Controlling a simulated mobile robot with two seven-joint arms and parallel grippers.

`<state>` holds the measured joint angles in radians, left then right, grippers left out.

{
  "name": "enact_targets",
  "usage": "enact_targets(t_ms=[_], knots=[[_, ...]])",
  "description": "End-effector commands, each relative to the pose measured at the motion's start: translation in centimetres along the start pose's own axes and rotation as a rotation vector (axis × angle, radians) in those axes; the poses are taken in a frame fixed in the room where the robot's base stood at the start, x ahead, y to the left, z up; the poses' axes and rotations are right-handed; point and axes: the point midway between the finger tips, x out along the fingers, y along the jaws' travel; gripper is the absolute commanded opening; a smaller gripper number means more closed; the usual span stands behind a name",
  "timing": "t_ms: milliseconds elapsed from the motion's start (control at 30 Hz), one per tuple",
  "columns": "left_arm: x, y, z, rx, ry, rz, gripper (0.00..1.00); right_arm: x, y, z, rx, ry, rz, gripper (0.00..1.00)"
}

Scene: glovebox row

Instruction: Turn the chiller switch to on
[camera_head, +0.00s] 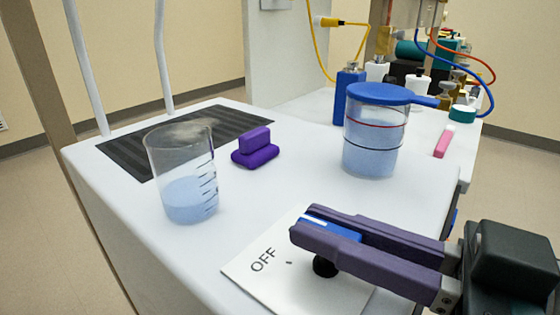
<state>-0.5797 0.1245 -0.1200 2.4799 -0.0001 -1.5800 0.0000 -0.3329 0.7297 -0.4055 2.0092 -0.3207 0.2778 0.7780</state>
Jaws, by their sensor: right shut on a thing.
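The chiller switch sits on a white panel (262,283) at the front of the bench, marked "OFF". Its black base (324,267) shows below my gripper. A blue part with a white line (316,221) shows between the fingers. My right gripper (318,228) comes in from the right with purple fingers and is shut on the switch handle. The fingers hide most of the switch and part of the panel, and no "ON" mark is visible. My left gripper is not in view.
A glass beaker of pale blue liquid (190,200) stands left. A purple block (255,148) lies behind it near a dark grille (130,150). A blue-lidded beaker (372,150) stands behind my gripper. A blue bottle (346,95), a pink object (443,143) and several bottles are farther back.

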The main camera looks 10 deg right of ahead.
Motion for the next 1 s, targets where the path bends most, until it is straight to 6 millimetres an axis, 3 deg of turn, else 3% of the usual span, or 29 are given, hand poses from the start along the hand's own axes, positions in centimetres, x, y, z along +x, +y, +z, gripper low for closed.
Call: enact_targets(t_ms=[200, 767, 800, 1000], knots=[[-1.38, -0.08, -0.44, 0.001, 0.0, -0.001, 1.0, 0.03, -0.09, -0.28, 0.004, 0.004, 0.093, 0.0], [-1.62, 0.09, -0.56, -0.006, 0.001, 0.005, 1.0, 0.04, -0.07, -0.07, -0.001, 0.005, 0.13, 0.0], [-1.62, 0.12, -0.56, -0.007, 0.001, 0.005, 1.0, 0.04, -0.07, -0.07, -0.001, 0.005, 0.13, 0.17], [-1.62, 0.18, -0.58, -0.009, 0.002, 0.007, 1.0, 0.04, -0.06, -0.06, -0.001, 0.004, 0.13, 0.4]])
